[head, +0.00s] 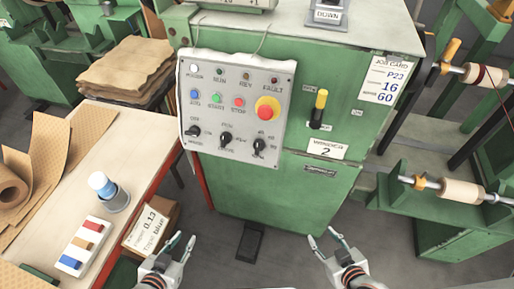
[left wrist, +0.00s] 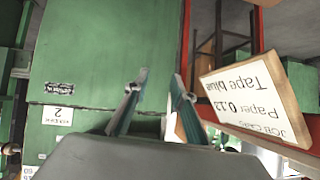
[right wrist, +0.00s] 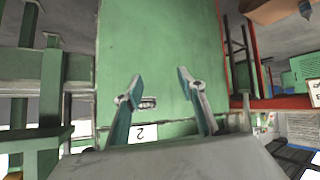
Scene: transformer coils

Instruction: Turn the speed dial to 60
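The grey control panel (head: 236,105) is on the front of the green machine. Three black rotary knobs sit along its lower row: a left knob (head: 194,131), a middle knob (head: 226,138) and a right knob (head: 259,146). Small scale marks surround the right knob, but I cannot read them or its setting, nor confirm which knob is the speed dial. My left gripper (head: 181,245) is open and empty, below the panel and apart from it. My right gripper (head: 325,241) is open and empty, below and right of the panel. Both wrist views show spread fingers.
A job card (head: 385,80) reads P23, 16, 60. A yellow-topped lever (head: 320,105) stands right of the panel; a red emergency button (head: 267,109) is on it. A table (head: 140,125) at left holds a blue-white can (head: 112,195) and colored tapes (head: 82,245). A pedal (head: 247,243) lies below.

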